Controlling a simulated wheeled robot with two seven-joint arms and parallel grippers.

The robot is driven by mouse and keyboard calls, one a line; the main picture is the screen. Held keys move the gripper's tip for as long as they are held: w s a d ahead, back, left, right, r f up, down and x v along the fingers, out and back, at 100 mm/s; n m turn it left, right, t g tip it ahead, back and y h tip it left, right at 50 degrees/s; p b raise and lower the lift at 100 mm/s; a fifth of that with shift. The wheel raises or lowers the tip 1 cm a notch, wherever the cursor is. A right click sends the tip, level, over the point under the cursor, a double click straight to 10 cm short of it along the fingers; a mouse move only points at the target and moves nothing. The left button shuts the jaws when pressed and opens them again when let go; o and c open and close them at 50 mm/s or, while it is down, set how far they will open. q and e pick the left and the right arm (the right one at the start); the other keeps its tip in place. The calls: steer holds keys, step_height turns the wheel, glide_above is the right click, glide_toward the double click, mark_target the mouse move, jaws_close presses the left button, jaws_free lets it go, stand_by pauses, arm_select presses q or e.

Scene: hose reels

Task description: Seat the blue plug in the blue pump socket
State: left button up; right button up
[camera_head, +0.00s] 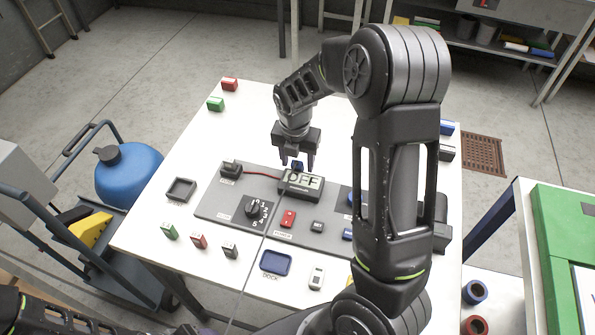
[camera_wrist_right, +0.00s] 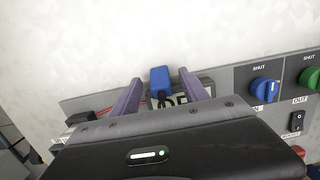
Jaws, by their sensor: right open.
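A small blue piece (camera_head: 297,165), which looks like the blue plug, is at the rear edge of the grey panel, behind the OFF display. In the right wrist view the blue piece (camera_wrist_right: 160,77) sits between my fingers, with a dark part at its near end. My right gripper (camera_head: 298,164) is open around it, its fingers pointing down; I cannot tell if they touch it. I cannot make out the blue pump socket, which my arm or gripper may hide. My left gripper is out of view.
The grey panel (camera_head: 222,207) carries an OFF display (camera_head: 301,181), a dial (camera_head: 252,210) and switches. A blue DOCK tray (camera_head: 275,262) lies in front. A blue knob (camera_wrist_right: 265,90) and a green knob (camera_wrist_right: 310,77) are to the right. Several small coloured blocks stand around the white table (camera_head: 150,225).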

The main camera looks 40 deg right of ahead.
steer(key=shift+r, duration=0.1)
steer(key=shift+c, duration=0.2)
jaws_close()
stand_by(0.6)
